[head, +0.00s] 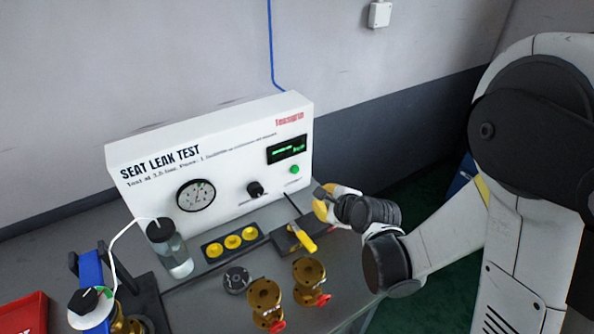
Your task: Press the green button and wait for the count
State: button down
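The green button (295,169) sits on the right part of the white front panel of the seat leak test unit (227,168), just below the dark display (287,150). The display shows green characters too small to read. My gripper (319,191) is to the right of and slightly below the button in the picture, beside the panel's right end. No held object shows.
A gauge (196,195) and black knob (255,189) are on the panel. A bottle (170,247) with a white tube, a tray of yellow caps (233,241), a yellow-handled tool (302,238) and brass valves (265,299) stand in front. A red bin (24,314) is at left.

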jog(key=p, duration=0.1)
send_near(295, 176)
jog(key=shift+s+d+f+x, duration=0.1)
jog(key=shift+f+x, duration=0.05)
jog(key=shift+x, duration=0.65)
jog(key=shift+s+d+f+x, duration=0.1)
jog(key=shift+f+x, duration=0.05)
jog(key=shift+x, duration=0.7)
jog(key=shift+s+f+x, duration=0.1)
jog(key=shift+f+x, duration=0.05)
jog(key=shift+x, duration=0.65)
jog(key=shift+w, duration=0.1)
jog(key=shift+w+a, duration=0.25)
jog(key=shift+w, duration=0.05)
jog(key=shift+w+a, duration=0.25)
jog(key=shift+w, duration=0.15)
jog(key=shift+s, duration=0.1)
dwell(0.4)
jog(key=shift+s+d+b, duration=0.4)
jog(key=shift+s+d, duration=0.1)
jog(key=shift+s, duration=0.15)
